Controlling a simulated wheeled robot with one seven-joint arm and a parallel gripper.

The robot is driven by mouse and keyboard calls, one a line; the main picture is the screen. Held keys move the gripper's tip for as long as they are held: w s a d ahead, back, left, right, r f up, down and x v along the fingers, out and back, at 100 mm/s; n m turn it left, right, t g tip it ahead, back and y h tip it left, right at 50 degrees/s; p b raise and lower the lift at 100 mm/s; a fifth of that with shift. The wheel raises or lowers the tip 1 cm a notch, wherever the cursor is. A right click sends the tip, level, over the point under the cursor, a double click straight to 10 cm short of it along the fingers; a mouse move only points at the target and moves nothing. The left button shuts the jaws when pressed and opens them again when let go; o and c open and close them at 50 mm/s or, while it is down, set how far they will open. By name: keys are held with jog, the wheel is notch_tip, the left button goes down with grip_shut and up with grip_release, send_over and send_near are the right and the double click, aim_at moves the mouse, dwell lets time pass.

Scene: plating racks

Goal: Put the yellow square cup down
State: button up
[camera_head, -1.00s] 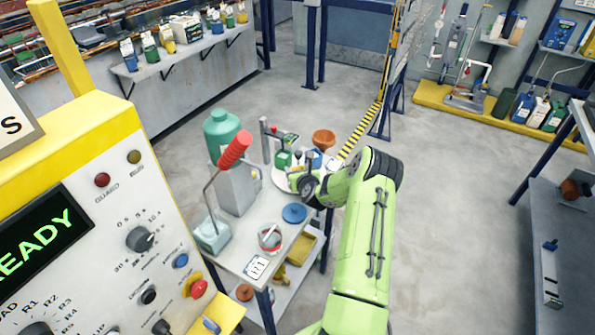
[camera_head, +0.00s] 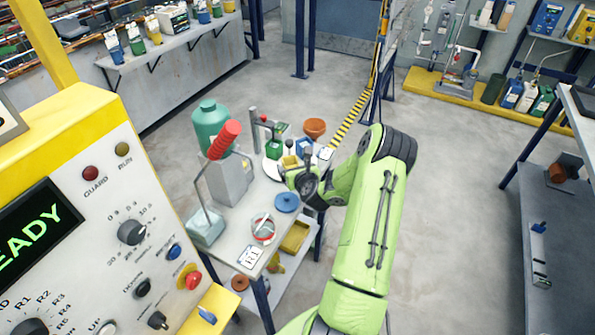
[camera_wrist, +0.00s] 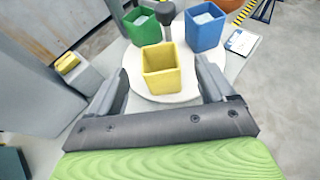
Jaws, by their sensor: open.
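The yellow square cup (camera_wrist: 161,73) stands upright on a round white plate (camera_wrist: 136,88) in the wrist view, its open top facing up. My gripper (camera_wrist: 160,84) is open, with one finger on each side of the cup and a gap showing beside it. In the head view the yellow cup (camera_head: 290,162) shows small just above my gripper (camera_head: 300,174), partly hidden by it. On the same plate, a green square cup (camera_wrist: 143,27) stands behind left and a blue square cup (camera_wrist: 204,26) behind right.
A dark-knobbed post (camera_wrist: 165,14) rises between the green and blue cups.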

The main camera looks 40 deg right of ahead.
jog(key=v, duration=0.5)
jog(key=shift+s+a, duration=0.1)
dwell(0.3)
